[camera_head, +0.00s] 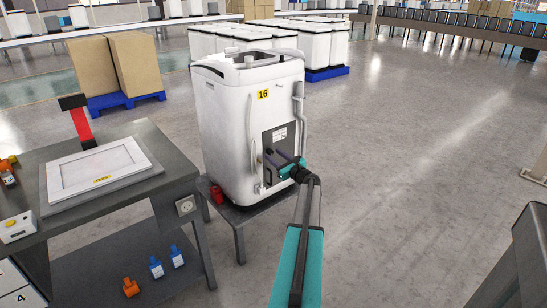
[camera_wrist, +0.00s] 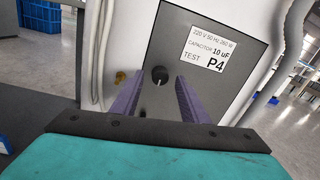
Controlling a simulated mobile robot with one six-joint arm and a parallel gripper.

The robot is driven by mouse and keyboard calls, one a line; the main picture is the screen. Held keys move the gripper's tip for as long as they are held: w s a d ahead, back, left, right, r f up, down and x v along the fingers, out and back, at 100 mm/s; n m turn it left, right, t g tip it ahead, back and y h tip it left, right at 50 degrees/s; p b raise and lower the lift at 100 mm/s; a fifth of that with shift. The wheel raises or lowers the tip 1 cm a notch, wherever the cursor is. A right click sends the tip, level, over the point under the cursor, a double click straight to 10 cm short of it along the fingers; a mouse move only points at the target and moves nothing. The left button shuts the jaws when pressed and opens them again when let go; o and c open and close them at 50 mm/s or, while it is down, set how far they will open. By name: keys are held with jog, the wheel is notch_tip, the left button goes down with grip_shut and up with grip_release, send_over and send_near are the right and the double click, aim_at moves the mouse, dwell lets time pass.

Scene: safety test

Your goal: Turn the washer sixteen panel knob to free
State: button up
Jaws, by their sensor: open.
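The washer (camera_head: 225,115) is a white top-loading unit with a yellow "16" label, standing on a low grey stand. Its dark grey panel (camera_wrist: 190,50) carries a white label reading "TEST P4" and "CAPACITOR 10 uF". The knob (camera_wrist: 159,75) is small, round and black with a pale pointer mark, on the panel's lower left. My gripper (camera_wrist: 158,98) is open, its purple fingers on either side of the knob in the wrist view, pointing at the panel. Whether the fingers touch the knob cannot be told. In the head view my gripper (camera_head: 276,159) covers part of the panel and hides the knob.
White hoses (camera_head: 299,115) run down the washer's side near the panel. A brass fitting (camera_wrist: 120,77) sits left of the panel. A workbench (camera_head: 145,140) with a white lid stands at left; a red can (camera_head: 217,194) is on the stand.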

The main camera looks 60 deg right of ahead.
jog(key=shift+w+d, duration=0.1)
jog(key=shift+w, duration=0.25)
jog(key=c, duration=1)
jog(key=shift+s+a, duration=0.1)
jog(key=shift+a, duration=0.1)
grip_shut()
jog(key=shift+d, duration=0.1)
